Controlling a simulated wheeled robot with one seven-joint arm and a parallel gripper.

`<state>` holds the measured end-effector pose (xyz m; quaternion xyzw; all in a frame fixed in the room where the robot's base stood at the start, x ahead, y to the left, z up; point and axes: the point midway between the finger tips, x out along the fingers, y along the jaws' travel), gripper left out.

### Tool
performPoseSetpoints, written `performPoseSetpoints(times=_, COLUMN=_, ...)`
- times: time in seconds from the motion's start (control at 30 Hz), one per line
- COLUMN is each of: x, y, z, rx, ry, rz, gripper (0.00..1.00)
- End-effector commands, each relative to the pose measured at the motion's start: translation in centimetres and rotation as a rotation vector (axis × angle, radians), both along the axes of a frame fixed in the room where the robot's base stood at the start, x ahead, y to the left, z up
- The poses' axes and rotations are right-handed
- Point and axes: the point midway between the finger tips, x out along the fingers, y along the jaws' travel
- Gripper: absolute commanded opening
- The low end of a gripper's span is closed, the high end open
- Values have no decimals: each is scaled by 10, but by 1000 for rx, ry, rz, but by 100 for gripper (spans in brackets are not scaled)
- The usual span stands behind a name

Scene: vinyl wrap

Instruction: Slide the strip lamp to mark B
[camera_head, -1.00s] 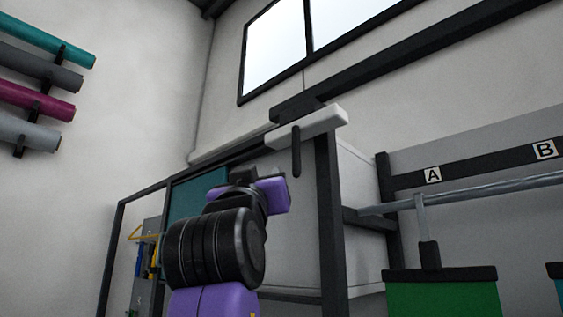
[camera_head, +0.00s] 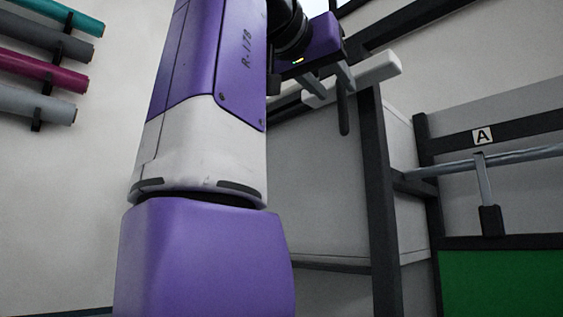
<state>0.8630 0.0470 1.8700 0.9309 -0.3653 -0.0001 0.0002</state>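A white bar with a dark peg hanging from it, which I take to be the strip lamp (camera_head: 378,75), is at upper centre under a dark overhead rail. Its peg (camera_head: 344,118) points down. My gripper (camera_head: 334,82) is at the bar's near side, its two grey fingers visibly apart, close to the top of the peg. I cannot tell whether a finger touches the bar or peg. Mark A (camera_head: 482,137) is a white label on a dark beam at right. Mark B is out of view.
A dark post (camera_head: 380,190) and grey cabinet panels stand below the bar. At right, a metal rail (camera_head: 520,156) carries a hanger above a green panel (camera_head: 500,285). Coloured rolls (camera_head: 45,70) are on the left wall.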

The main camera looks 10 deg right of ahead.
Motion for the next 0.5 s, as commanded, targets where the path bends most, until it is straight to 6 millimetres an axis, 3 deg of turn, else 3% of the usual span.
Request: performPoseSetpoints(times=0.5, x=50, y=-45, z=1, rx=-1, ry=2, rz=1, gripper=38)
